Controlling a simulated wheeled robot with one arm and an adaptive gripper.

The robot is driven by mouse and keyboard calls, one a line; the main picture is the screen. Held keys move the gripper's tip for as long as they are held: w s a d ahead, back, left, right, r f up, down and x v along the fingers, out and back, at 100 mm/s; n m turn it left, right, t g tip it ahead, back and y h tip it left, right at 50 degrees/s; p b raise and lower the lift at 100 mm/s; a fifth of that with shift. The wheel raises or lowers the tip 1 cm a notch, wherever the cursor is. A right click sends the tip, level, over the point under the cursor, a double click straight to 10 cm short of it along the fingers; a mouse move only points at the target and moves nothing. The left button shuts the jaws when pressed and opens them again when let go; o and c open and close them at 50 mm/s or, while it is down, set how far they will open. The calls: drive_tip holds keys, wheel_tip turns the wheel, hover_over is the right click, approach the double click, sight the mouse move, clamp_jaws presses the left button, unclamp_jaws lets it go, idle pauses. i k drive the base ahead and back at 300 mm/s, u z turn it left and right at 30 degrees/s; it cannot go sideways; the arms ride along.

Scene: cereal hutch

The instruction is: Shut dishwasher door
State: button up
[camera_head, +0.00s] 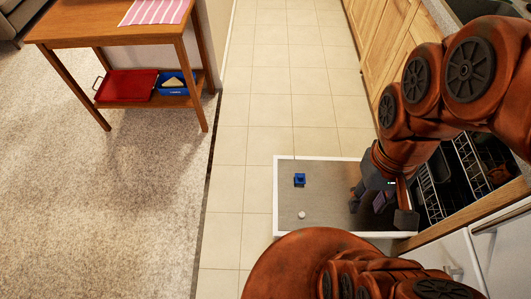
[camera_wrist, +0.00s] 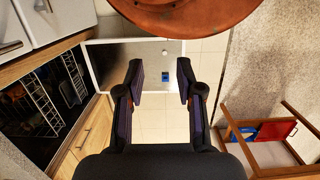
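The dishwasher door (camera_head: 335,215) is folded down open, its grey inner face up with a white rim. A blue piece (camera_head: 299,180) and a small white round piece (camera_head: 301,215) show on that face. The door also shows in the wrist view (camera_wrist: 112,60). The dishwasher's dark inside with wire racks (camera_head: 468,165) is open at the right. My gripper (camera_head: 372,203) hangs over the hinge-side part of the door. In the wrist view my gripper (camera_wrist: 161,84) is open and empty, fingers apart. I cannot tell whether it touches the door.
Wooden cabinets (camera_head: 385,50) line the right side. A wooden table (camera_head: 110,30) stands at the upper left, with a red tray (camera_head: 126,86) and a blue container (camera_head: 173,91) on its shelf. The tiled floor (camera_head: 290,85) beyond the door is clear.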

sight(324, 197)
drive_tip(key=u, duration=0.5)
drive_tip(key=k, duration=0.55)
drive_tip(key=u, duration=1.25)
drive_tip(key=i, duration=0.65)
drive_tip(key=u, duration=0.45)
drive_tip(key=i, duration=0.65)
drive_tip(key=z, duration=0.6)
drive_tip(key=i, duration=0.6)
drive_tip(key=z, duration=0.6)
